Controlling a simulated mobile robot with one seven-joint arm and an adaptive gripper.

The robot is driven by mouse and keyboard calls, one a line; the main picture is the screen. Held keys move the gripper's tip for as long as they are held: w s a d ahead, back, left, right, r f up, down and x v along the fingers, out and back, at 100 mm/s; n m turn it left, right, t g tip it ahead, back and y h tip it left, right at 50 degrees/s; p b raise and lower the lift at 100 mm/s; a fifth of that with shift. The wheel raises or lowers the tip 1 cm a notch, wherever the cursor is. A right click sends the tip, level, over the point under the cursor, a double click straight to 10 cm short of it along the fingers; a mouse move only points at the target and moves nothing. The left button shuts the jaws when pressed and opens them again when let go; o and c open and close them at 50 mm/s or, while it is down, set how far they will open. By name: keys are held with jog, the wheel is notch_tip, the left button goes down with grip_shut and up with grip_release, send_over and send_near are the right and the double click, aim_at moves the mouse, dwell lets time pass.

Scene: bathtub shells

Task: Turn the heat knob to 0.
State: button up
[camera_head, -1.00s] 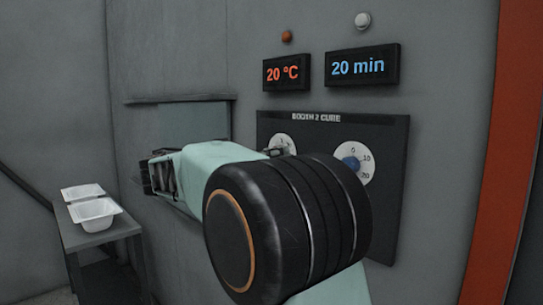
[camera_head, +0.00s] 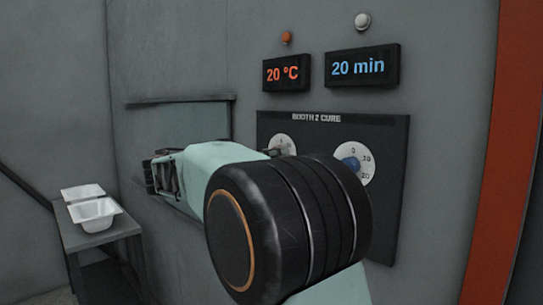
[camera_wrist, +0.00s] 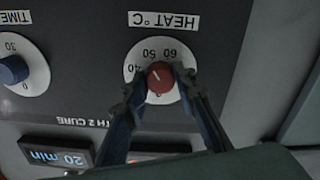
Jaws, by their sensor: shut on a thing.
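The red heat knob (camera_wrist: 160,80) sits at the centre of a white dial labelled HEAT °C, which appears upside down in the wrist view. A pale mark on the knob slants toward its upper left; which number it meets is unclear. My gripper (camera_wrist: 161,80) is shut on the knob, one dark finger on each side. In the head view, part of the white heat dial (camera_head: 282,143) shows above my arm, which hides the fingertips and knob. The temperature display (camera_head: 286,73) reads 20 °C.
The blue time knob (camera_head: 350,164) is to the right on the same dark panel (camera_head: 390,215). The time display (camera_head: 362,66) reads 20 min. White trays (camera_head: 95,212) stand on a grey table (camera_head: 125,228) at the lower left. A red-orange frame (camera_head: 490,180) borders the wall at right.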

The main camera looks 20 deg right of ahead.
jog(key=n+p, duration=2.2)
jog(key=n, duration=0.7)
jog(key=shift+r+n, duration=0.15)
jog(key=shift+n, duration=0.15)
jog(key=shift+p, duration=0.35)
jog(key=o, duration=1.2)
jog(key=shift+c, duration=0.2)
